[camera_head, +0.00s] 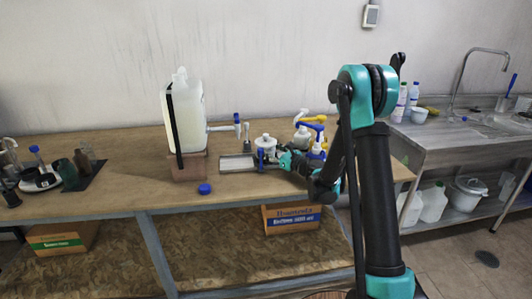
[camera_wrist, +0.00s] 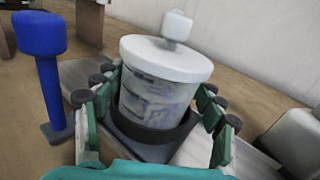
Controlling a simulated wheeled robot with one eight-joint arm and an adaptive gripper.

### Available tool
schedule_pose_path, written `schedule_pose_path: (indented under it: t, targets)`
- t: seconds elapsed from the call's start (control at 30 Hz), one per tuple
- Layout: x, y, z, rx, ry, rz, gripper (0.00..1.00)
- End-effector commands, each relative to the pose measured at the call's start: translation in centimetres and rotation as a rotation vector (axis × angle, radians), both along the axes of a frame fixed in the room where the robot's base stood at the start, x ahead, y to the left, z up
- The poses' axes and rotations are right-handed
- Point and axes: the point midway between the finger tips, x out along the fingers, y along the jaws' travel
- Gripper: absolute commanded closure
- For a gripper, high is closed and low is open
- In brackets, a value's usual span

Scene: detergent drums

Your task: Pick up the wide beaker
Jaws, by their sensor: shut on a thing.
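The wide beaker (camera_wrist: 160,100) is a short, broad vessel with a blue-grey marbled body and a flat white lid. A white knob-like block shows above the lid. My gripper (camera_wrist: 158,105) is shut on it, with fingers on its left and right sides. The beaker looks upright, and a dark ring surrounds its base. I cannot tell whether it is clear of the surface below. In the head view the beaker (camera_head: 265,142) shows as a white lidded shape, and my gripper (camera_head: 284,160) is at its right, partly hidden by bottles and my arm.
A blue-headed upright piece (camera_wrist: 43,75) stands close to the left fingers. A metal plate (camera_head: 236,164) lies under the beaker area. Pump bottles (camera_head: 313,135) crowd behind my gripper. A large white drum (camera_head: 183,115) stands left on a block. A blue cap (camera_head: 205,189) lies near the bench edge.

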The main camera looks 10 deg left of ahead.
Motion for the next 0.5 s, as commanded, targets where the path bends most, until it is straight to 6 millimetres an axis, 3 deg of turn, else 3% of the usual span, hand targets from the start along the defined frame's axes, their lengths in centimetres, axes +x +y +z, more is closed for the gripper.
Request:
schedule_pose_path:
  t: [0.27,0.5]
  targets:
    - [0.0,0.0,0.4,0.0,0.0,0.0,0.68]
    - [-0.1,0.0,2.7,0.0,0.0,0.0,0.68]
